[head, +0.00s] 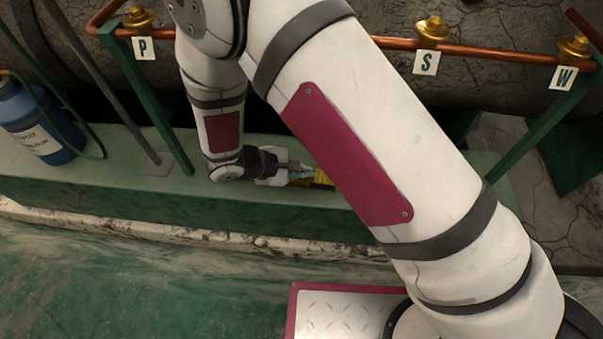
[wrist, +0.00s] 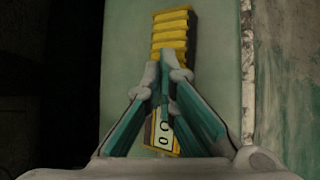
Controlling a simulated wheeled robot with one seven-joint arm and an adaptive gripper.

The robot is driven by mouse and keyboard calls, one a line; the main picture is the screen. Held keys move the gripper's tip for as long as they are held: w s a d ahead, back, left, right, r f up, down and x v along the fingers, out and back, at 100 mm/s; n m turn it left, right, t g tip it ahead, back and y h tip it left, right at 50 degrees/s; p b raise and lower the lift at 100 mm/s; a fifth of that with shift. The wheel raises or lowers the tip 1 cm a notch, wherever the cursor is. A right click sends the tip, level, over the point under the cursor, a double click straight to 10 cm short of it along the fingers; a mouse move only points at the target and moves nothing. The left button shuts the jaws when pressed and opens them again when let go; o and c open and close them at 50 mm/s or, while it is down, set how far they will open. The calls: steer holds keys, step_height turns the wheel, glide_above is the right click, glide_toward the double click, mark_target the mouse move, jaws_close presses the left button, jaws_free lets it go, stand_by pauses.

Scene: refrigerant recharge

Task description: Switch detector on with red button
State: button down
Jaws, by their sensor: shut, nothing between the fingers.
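The detector (wrist: 173,28) is a yellow, ribbed box lying on the green ledge, seen below my gripper in the wrist view. A pale panel with round dark-ringed marks shows at its near end. In the head view only a small yellow part of the detector (head: 322,178) shows, the rest hidden behind my arm. My gripper (wrist: 168,66) is shut and empty, its fingertips together over the middle of the detector. It also shows in the head view (head: 303,170) beside the yellow part. I cannot tell whether the tips touch it. No red button is visible; the fingers cover part of the detector.
A blue cylinder (head: 38,122) with a green hose stands on the ledge (head: 130,190) at the left. A copper pipe (head: 390,43) with brass valves tagged P, S and W runs above, on green posts. The ledge edge is right of the detector in the wrist view.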

steer(key=shift+r, duration=0.45)
step_height(320, 180, up, 6)
steer(key=p, duration=0.3)
steer(key=shift+p, duration=0.3)
stand_by(0.5)
